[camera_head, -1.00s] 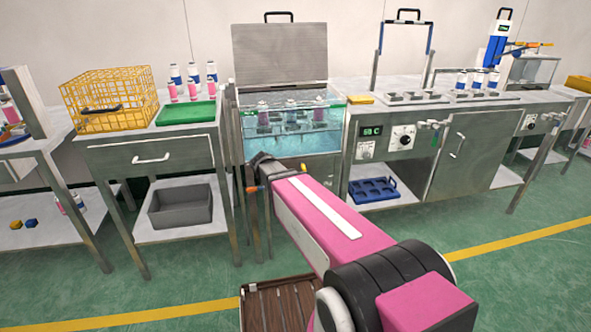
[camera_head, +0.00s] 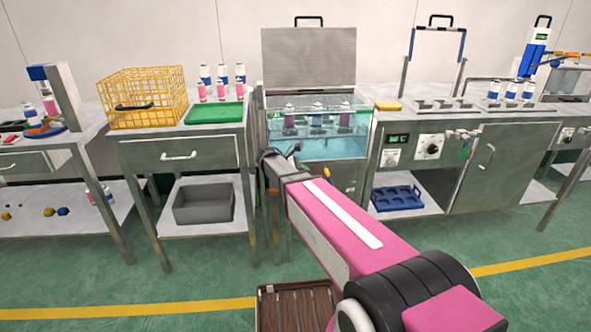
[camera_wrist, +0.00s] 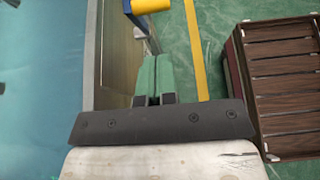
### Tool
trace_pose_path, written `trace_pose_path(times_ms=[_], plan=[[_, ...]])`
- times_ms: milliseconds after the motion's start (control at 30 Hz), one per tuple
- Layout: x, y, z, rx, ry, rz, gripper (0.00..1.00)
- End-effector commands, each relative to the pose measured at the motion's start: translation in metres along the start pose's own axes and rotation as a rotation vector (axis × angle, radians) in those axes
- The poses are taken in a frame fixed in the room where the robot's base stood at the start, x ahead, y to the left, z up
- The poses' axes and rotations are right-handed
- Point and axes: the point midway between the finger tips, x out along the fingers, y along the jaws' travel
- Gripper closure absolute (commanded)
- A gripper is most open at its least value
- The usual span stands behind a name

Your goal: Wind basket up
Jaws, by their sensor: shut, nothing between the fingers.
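The basket (camera_head: 311,132) sits in the clear water tank (camera_head: 335,151) with several cans (camera_head: 317,113) standing in it. The cans' upper parts show above the water. My gripper (camera_head: 268,155) is in front of the tank's left front corner, small in the head view. In the wrist view its green fingers (camera_wrist: 155,76) are closed together and empty. A yellow cylindrical grip (camera_wrist: 150,5), perhaps a crank handle, is at the top edge of that view, apart from the fingertips. The rest of it is out of frame.
A yellow wire crate (camera_head: 145,97) and a green tray (camera_head: 213,113) are on the left table. A steel bench with knobs (camera_head: 430,147) stands to the right. A slatted wooden platform (camera_wrist: 285,85) is on the floor near my arm. The tank's lid (camera_head: 308,58) stands open.

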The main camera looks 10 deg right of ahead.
Motion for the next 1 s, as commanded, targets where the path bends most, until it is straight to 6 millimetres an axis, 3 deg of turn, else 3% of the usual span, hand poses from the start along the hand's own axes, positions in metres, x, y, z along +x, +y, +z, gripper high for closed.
trace_pose_path(times_ms=[133, 400, 1000], plan=[[0.028, -0.001, 0.000, 0.000, -0.001, -0.002, 1.00], [0.054, -0.001, 0.017, 0.001, 0.001, -0.001, 1.00], [0.060, 0.000, 0.022, 0.001, 0.010, 0.000, 1.00]])
